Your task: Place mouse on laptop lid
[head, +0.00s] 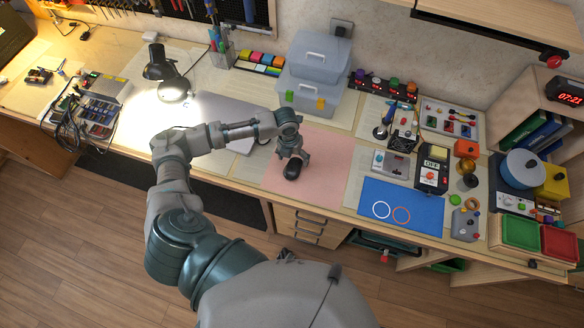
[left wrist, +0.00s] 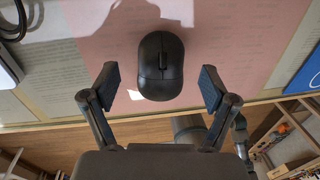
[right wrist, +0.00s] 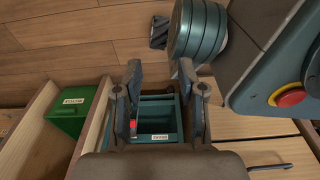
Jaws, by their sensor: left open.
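The black mouse (head: 292,170) rests on the pink mat, partly covered from above by my left gripper (head: 292,157) in the head view. In the left wrist view the mouse (left wrist: 160,68) lies between and slightly ahead of the two spread fingers of the left gripper (left wrist: 160,87), with a gap on both sides. The closed grey laptop (head: 238,112) lies left of the mat, partly hidden by my left arm; its corner shows in the left wrist view (left wrist: 8,68). My right gripper (right wrist: 160,88) is open and empty, above a teal bin.
The pink mat (head: 326,160) is otherwise clear. A lit desk lamp (head: 172,88) stands left of the laptop, and clear plastic boxes (head: 312,65) stand behind it. A blue mat (head: 400,205) and several tools lie to the right. The teal bin (right wrist: 158,120) sits low down.

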